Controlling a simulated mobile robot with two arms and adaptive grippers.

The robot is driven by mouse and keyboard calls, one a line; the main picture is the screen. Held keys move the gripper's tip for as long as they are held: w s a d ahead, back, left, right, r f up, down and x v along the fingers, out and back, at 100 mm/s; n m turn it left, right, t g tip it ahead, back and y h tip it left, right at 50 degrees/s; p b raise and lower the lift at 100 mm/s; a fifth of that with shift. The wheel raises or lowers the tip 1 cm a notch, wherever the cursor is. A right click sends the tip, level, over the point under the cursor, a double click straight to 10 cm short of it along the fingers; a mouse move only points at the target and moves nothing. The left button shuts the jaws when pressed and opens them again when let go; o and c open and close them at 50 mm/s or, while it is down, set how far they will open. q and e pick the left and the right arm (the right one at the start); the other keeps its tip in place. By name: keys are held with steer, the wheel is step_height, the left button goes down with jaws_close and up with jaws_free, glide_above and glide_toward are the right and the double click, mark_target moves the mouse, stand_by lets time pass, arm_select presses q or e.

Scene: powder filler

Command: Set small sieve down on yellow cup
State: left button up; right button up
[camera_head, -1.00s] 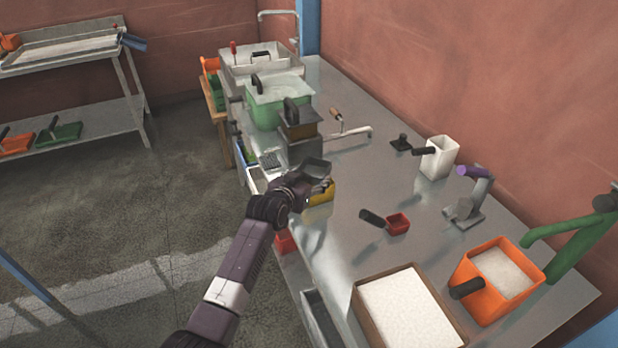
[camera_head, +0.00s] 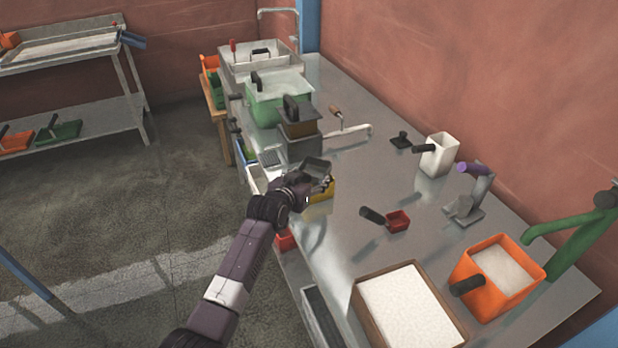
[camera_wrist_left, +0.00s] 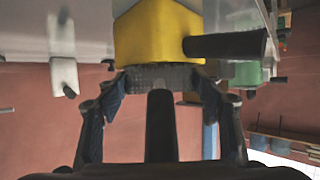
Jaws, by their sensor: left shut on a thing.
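My left gripper (camera_head: 310,190) is shut on the small sieve (camera_head: 316,166), a dark grey scoop-like piece, at the yellow cup (camera_head: 322,192) near the left edge of the steel table. In the left wrist view, the sieve's grey mesh (camera_wrist_left: 160,76) sits right against the rim of the yellow cup (camera_wrist_left: 155,38), and its dark handle (camera_wrist_left: 160,125) runs back between the fingers. The cup's black handle sticks out to the right there. Whether the sieve rests on the cup or hovers just off it, I cannot tell. My right gripper is not in view.
Behind the cup stand a grey machine with a brown top (camera_head: 300,122) and a green tub (camera_head: 280,98). A small red cup (camera_head: 397,222) lies to the right. A white-filled tray (camera_head: 405,312) and an orange bin (camera_head: 500,285) are in front.

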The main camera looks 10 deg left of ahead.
arm_select(q)
steer(key=o, duration=1.2)
steer(key=shift+o, duration=0.9)
steer(key=shift+s, duration=0.15)
steer(key=v, duration=1.2)
